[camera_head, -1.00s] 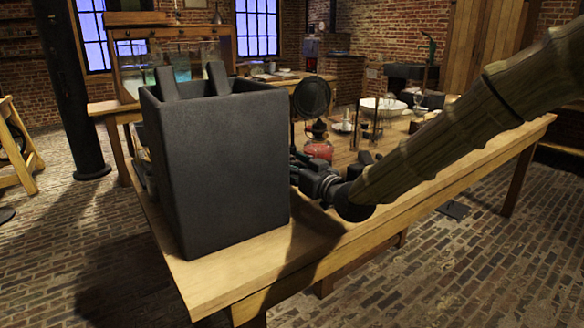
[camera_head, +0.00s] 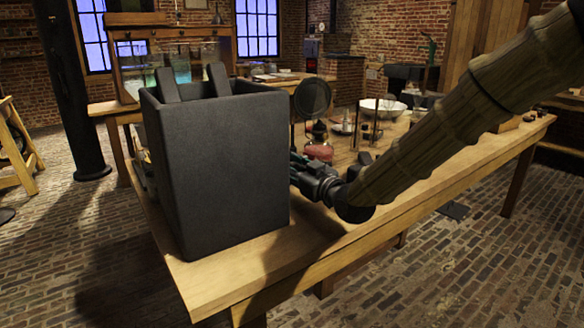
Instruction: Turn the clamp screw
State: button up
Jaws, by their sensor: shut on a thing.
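A tall dark grey square jar (camera_head: 225,170) stands upright at the near left end of the wooden table. Two dark flat bars (camera_head: 193,84) stick up out of its top. My gripper (camera_head: 300,175) reaches in from the right, low beside the jar's right side and close to the tabletop. Its fingers are closed together on something small, taken to be the clamp screw. The screw itself cannot be made out, as the fingers and the jar's right edge hide that spot.
The wooden table (camera_head: 225,278) has a clear near edge. Behind my gripper stand a red-based lamp (camera_head: 318,150), a round dark disc (camera_head: 312,97) and a white bowl (camera_head: 383,107). A glass tank (camera_head: 180,65) stands on a table behind.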

jog(key=shift+n, duration=1.9)
jog(key=o, duration=1)
jog(key=shift+o, duration=0.2)
notch_tip(320, 180, up, 10)
